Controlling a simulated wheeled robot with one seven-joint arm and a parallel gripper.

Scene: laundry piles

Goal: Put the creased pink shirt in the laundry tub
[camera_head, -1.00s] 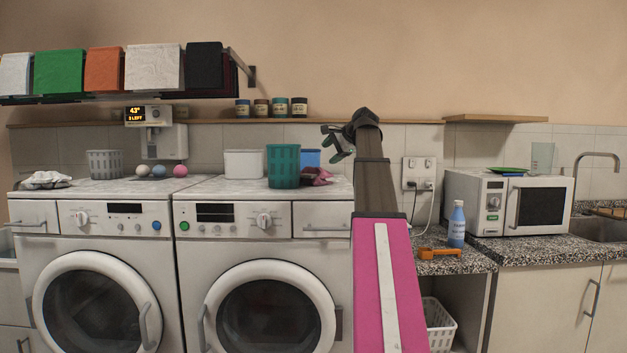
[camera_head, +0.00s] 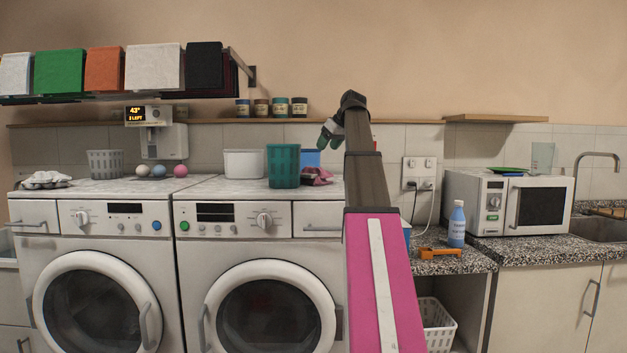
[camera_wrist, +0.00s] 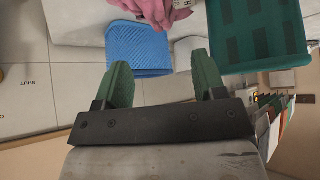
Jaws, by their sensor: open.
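A crumpled pink cloth (camera_head: 318,176), which looks like the shirt, lies on top of the right machine, just right of a dark green slotted tub (camera_head: 284,167). It also shows at the top edge of the wrist view (camera_wrist: 155,10), partly cut off.
A grey basket (camera_head: 105,163), three balls (camera_head: 159,171) and a white cloth (camera_head: 45,180) are on the left machine. Jars (camera_head: 280,107) stand on the wall shelf just above. A blue bottle (camera_head: 457,224) and a microwave (camera_head: 510,202) are at the right.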

